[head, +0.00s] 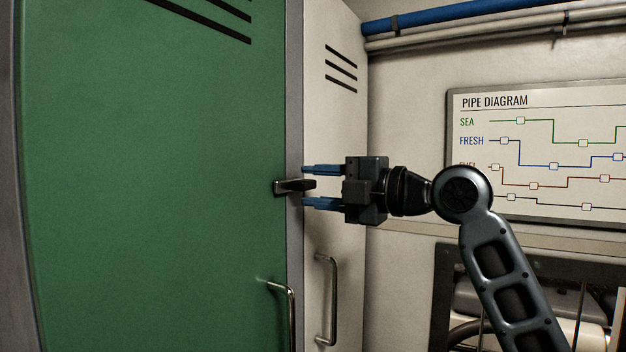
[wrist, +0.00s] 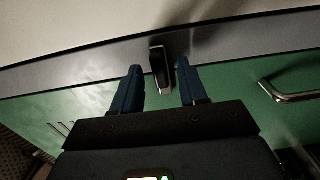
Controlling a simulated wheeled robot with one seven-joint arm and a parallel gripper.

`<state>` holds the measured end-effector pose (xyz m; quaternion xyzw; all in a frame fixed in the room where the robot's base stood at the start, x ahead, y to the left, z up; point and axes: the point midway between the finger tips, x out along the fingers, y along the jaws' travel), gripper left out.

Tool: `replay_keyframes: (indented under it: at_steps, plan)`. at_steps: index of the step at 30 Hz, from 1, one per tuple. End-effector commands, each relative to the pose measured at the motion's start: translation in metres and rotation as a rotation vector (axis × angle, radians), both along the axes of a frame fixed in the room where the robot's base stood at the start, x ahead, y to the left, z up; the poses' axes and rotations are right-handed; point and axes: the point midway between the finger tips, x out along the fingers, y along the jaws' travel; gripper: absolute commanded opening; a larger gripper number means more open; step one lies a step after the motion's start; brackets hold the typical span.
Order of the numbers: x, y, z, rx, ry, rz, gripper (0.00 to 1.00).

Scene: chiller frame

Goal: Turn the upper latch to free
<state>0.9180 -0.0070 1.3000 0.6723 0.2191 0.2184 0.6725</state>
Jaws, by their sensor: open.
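The upper latch (head: 294,186) is a small dark lever on a metal mount at the right edge of the green door (head: 150,180). It lies roughly level and reaches right, across the grey frame. My gripper (head: 307,186) is open, with one blue finger above the lever and one below it. In the wrist view, the latch (wrist: 161,68) stands between the two fingertips, with a gap on each side. My gripper (wrist: 160,75) holds nothing. Whether either finger touches the lever is hard to tell in the head view.
A bar handle (head: 290,318) sits on the green door below the latch; it also shows in the wrist view (wrist: 288,96). A second handle (head: 327,300) is on the pale panel below my gripper. A pipe diagram board (head: 540,150) hangs on the right wall.

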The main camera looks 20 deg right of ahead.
Motion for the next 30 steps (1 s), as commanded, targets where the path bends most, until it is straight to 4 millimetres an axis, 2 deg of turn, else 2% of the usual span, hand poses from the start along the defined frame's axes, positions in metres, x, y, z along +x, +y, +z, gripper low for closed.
replay_keyframes:
  at_steps: [5,13,26,30]
  plan:
    - [0.0087,0.0062,0.0004,0.001,0.000,0.000,0.43]
    - [0.0095,0.0068,-0.0002,0.001,-0.001,-0.001,0.42]
    - [0.0093,0.0066,-0.0001,0.001,-0.001,-0.001,0.00]
    - [0.0093,0.0066,-0.0002,0.001,-0.001,-0.001,0.00]
